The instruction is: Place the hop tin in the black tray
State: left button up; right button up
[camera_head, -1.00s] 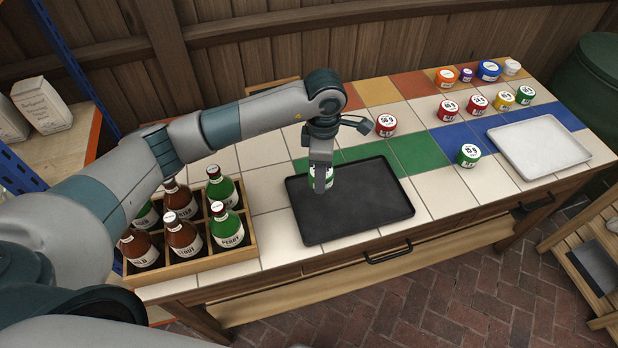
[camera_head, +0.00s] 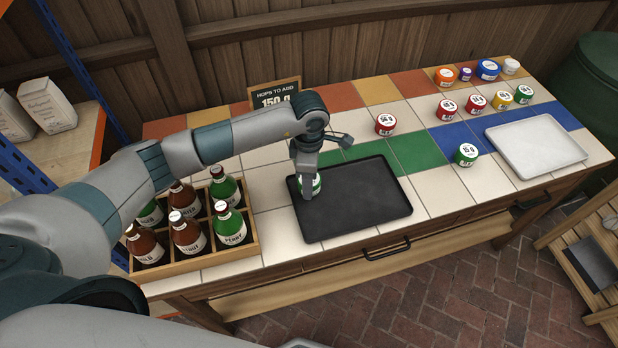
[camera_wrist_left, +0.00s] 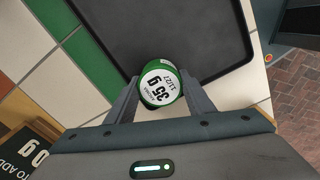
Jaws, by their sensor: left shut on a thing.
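My left gripper (camera_head: 311,188) is shut on a green hop tin with a white lid (camera_head: 317,182). The tin also shows in the left wrist view (camera_wrist_left: 158,84), with its lid reading 35 g, between the two fingers. The black tray (camera_head: 365,205) lies flat on the tiled table, and nothing else is seen in it. The held tin is at the tray's left part, near its left rim. I cannot tell whether the tin touches the tray floor. My right gripper is not in view.
A wooden crate of bottles (camera_head: 205,262) stands left of the tray. A sign reading 150 g (camera_head: 275,95) is behind my arm. Several tins, such as a red one (camera_head: 385,125) and a green one (camera_head: 466,155), stand to the right, near a white tray (camera_head: 535,147).

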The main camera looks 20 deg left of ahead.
pick_arm(q)
jog(key=shift+f, duration=0.4)
jog(key=shift+f, duration=0.1)
jog(key=shift+f, duration=0.1)
jog(key=o, duration=0.8)
jog(key=shift+r, duration=0.2)
